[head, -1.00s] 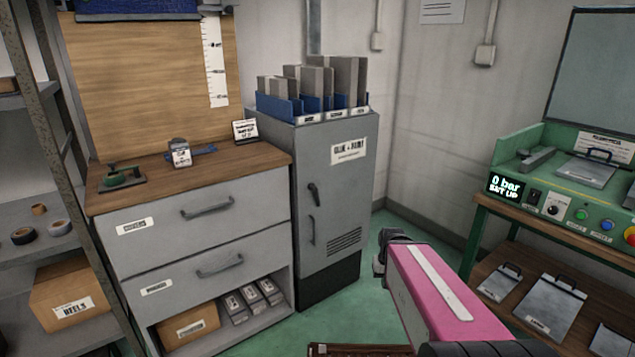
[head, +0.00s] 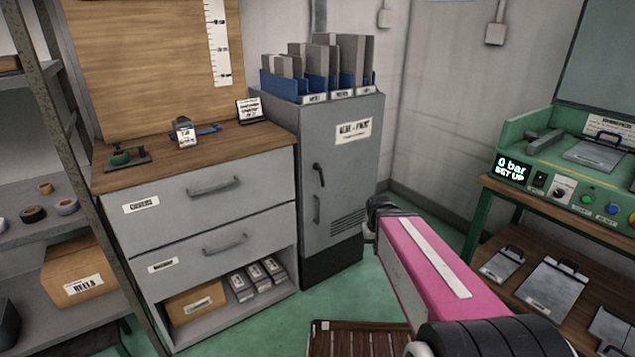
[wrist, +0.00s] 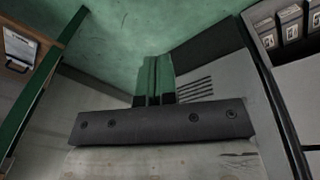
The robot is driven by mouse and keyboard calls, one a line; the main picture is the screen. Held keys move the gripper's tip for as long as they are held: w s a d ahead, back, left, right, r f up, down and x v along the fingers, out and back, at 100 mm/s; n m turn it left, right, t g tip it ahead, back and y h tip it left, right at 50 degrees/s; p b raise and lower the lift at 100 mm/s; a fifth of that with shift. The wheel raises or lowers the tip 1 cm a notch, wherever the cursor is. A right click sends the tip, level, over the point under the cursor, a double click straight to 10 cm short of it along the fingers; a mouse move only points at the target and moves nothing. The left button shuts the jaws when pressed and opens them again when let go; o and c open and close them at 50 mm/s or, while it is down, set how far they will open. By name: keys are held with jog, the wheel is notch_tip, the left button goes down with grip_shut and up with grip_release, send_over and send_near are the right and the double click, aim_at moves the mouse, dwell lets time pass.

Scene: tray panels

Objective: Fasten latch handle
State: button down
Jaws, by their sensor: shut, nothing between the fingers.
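A grey cabinet (head: 340,225) stands in the corner. A dark latch handle (head: 319,174) sits tilted on its door, above a vertical dark pull (head: 316,208). The door appears closed against its frame. My gripper (head: 373,216) is at the far end of my pink arm, to the right of the latch handle in the picture and apart from it. Its fingers do not show clearly there. In the wrist view my gripper's fingers (wrist: 154,75) are together and empty. The cabinet's vent slots (wrist: 195,90) show beside them; the latch handle cannot be made out there.
A drawer unit (head: 210,215) stands left of the cabinet, with a green tool (head: 127,156) on its top. Blue racks (head: 315,87) sit on the cabinet. A green workbench (head: 560,185) stands right. A brown slatted pallet (head: 365,338) lies on the floor. Green floor before the cabinet is clear.

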aim_at(316, 170)
jog(key=w+a+r+n+t, duration=0.1)
jog(key=w+a+r+t, duration=0.1)
jog(key=w+a+r, duration=0.3)
jog(key=w+a+r+n+t, duration=0.2)
jog(key=w+a+r, duration=0.3)
jog(key=a, duration=0.7)
jog(key=w+a+r+n+t, duration=0.2)
jog(key=w+a+r, duration=0.3)
jog(key=a+r, duration=0.2)
jog(key=shift+a+r+t+h, duration=0.3)
jog(key=shift+a+h, duration=0.1)
jog(key=shift+a, duration=0.8)
jog(key=shift+w+f, duration=0.1)
jog(key=x, duration=1)
jog(key=shift+w, duration=0.1)
jog(key=shift+w+d, duration=0.65)
jog(key=shift+d, duration=0.35)
jog(key=shift+w+d+r, duration=0.35)
jog(key=shift+w+d, duration=0.05)
jog(key=shift+d, duration=0.2)
